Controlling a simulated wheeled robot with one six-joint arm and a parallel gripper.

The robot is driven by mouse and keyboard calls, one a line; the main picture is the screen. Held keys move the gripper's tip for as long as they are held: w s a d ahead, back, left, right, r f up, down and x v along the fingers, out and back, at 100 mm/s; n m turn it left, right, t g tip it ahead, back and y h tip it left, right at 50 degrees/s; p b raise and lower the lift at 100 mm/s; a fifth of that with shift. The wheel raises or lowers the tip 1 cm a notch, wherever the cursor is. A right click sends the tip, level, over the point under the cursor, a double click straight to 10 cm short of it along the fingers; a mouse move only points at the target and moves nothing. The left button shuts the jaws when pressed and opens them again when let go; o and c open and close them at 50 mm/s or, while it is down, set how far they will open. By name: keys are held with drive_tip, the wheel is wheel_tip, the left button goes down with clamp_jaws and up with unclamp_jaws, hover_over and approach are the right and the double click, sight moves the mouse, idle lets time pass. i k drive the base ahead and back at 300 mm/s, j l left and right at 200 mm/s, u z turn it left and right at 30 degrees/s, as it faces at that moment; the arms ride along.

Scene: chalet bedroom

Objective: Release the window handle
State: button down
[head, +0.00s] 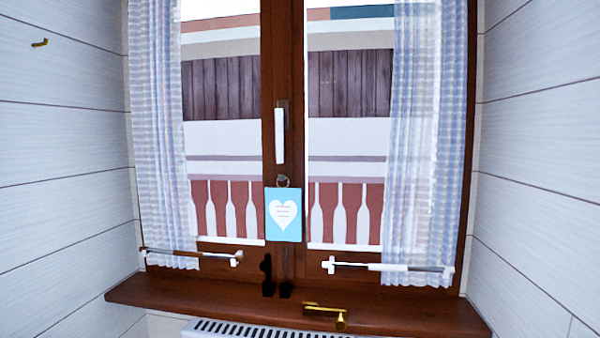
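The window handle (279,136) is a white lever on the brown wooden middle post of the window. It hangs straight down from a dark mounting plate at its upper end. Nothing touches the handle in this view. My gripper does not show in the head view, so its fingers and its distance from the handle cannot be seen.
A blue sign with a white heart (284,214) hangs below the handle. Curtains (425,130) hang at both sides. Small dark objects (267,275) and a brass lever-shaped piece (325,312) are at the wooden sill (400,308). A white radiator (250,328) is below.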

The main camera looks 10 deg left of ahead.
sight(280, 114)
drive_tip(key=i+l, duration=0.1)
drive_tip(key=i, duration=0.3)
drive_tip(key=i+l, duration=0.1)
drive_tip(key=i, duration=0.35)
drive_tip(key=j+u, duration=0.05)
